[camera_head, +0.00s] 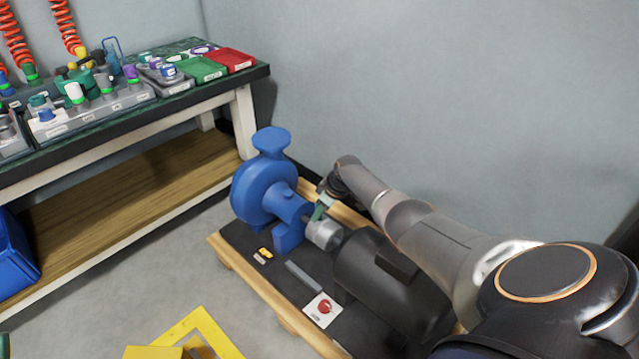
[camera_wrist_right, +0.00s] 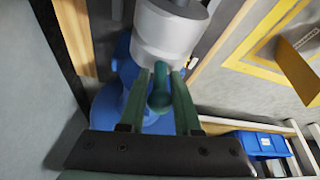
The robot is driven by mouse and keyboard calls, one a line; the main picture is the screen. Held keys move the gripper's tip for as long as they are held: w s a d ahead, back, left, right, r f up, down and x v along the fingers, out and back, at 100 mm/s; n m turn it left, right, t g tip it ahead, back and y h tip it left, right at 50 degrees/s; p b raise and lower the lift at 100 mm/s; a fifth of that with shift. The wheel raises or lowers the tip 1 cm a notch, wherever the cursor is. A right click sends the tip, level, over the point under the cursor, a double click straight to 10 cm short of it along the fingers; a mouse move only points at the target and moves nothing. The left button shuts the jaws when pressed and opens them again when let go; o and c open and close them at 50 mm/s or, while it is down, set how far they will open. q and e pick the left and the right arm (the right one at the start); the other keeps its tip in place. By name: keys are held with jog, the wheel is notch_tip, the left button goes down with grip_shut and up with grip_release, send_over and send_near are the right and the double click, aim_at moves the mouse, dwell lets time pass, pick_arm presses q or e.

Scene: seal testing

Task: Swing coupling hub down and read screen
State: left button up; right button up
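The silver coupling hub (camera_head: 324,235) sits between the blue pump (camera_head: 265,190) and the black motor (camera_head: 385,285). It fills the top of the right wrist view (camera_wrist_right: 170,32). A green handle with a rounded end (camera_wrist_right: 160,92) stands out from the hub toward my wrist camera. My right gripper (camera_head: 320,208) is at the hub from above. In the wrist view its two green fingers (camera_wrist_right: 158,80) lie close on both sides of the handle and look shut on it. My left gripper is not in view. I cannot make out a screen.
The pump and motor sit on a dark, wood-edged base (camera_head: 237,262) beside the wall. A white card with a red knob (camera_head: 323,309) lies on it. A workbench (camera_head: 130,105) with fittings and trays stands left. A yellow frame (camera_head: 215,330) lies on the floor.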

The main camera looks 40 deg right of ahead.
grip_shut()
jog(key=shift+d, duration=0.1)
dwell(0.8)
